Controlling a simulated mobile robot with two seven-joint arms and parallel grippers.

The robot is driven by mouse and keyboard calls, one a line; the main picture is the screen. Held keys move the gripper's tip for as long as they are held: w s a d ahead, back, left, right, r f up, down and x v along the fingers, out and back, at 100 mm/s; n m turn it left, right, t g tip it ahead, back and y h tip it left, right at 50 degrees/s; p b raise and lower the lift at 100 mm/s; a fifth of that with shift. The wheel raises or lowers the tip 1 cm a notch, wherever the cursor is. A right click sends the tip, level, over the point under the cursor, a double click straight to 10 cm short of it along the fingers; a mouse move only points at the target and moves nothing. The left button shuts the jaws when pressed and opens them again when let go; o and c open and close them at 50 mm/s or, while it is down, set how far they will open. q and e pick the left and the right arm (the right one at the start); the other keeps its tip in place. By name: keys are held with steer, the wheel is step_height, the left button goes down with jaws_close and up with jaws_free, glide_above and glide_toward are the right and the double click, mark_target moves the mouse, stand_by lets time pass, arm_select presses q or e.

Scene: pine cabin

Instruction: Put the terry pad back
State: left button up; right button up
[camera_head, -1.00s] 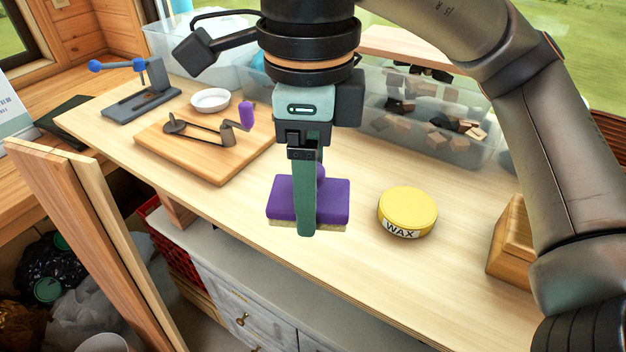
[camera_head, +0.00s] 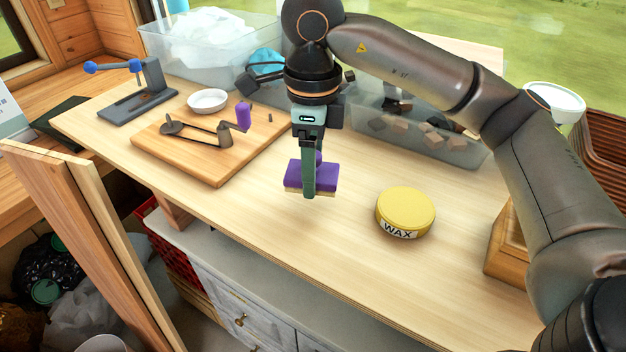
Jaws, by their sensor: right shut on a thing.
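The terry pad (camera_head: 325,179) has a purple top and a pale beige underside. My right gripper (camera_head: 309,190) is shut on it from above, and one finger covers part of its front. The pad is level over the middle of the pale wooden workbench (camera_head: 260,230), left of the yellow wax tin. I cannot tell whether its underside touches the bench. My left gripper is not in view.
The yellow wax tin (camera_head: 406,208) stands right of the pad. A wooden board (camera_head: 218,172) with a purple-handled crank lies left. A clear bin of wood blocks (camera_head: 450,148) stands behind, a wooden box (camera_head: 508,245) at right. Bare bench lies in front.

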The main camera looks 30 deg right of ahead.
steer(key=f, duration=0.4)
steer(key=shift+w+d, duration=0.2)
steer(key=shift+w, duration=0.05)
steer(key=shift+r, duration=0.1)
steer(key=o, duration=0.7)
steer(key=shift+f, duration=0.2)
steer(key=o, duration=0.5)
steer(key=shift+r, duration=0.1)
steer(key=shift+r, duration=0.55)
step_height(320, 180, up, 11)
steer(key=shift+r+p, duration=0.1)
steer(key=shift+p, duration=0.7)
